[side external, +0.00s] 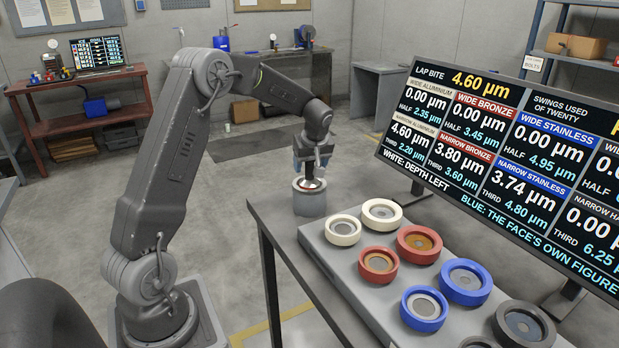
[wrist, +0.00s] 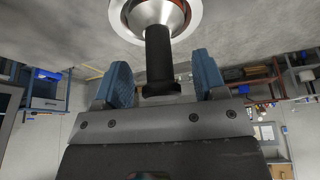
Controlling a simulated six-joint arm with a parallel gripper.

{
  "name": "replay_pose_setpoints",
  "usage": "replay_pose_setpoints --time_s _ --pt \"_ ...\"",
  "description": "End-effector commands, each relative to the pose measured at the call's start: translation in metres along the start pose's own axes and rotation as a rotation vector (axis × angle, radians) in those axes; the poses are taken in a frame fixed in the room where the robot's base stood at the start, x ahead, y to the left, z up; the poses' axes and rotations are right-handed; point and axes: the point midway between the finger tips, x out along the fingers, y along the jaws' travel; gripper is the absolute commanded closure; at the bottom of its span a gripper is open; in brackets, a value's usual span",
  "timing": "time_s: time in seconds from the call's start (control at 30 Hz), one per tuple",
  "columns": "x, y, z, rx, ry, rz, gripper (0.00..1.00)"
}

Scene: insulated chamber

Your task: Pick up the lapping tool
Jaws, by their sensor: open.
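The lapping tool has a black handle (wrist: 160,58) and a silver cone-shaped body (wrist: 168,14) with a thin red ring at its edge. A gap shows between the handle and each finger.
A grey block (side external: 345,262) on the table carries paired cream, red, blue and dark rings. A large display (side external: 500,165) stands behind them at right. A red bench (side external: 75,95) and shelving stand farther back, away from the arm.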

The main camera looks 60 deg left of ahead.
Motion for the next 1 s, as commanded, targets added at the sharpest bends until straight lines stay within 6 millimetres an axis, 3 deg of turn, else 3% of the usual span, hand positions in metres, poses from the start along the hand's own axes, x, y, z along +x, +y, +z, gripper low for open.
replay_pose_setpoints --time_s 0.1,0.37,0.9,1.0 --pt "0.0100 -0.0001 -0.0003 -0.001 0.000 0.001 0.35" --pt "0.0114 0.0000 -0.0004 0.000 0.001 0.002 0.36" --pt "0.0110 0.0001 -0.0003 0.000 0.001 0.002 0.88" --pt "0.0105 0.0003 -0.0008 0.000 0.002 0.003 0.93"
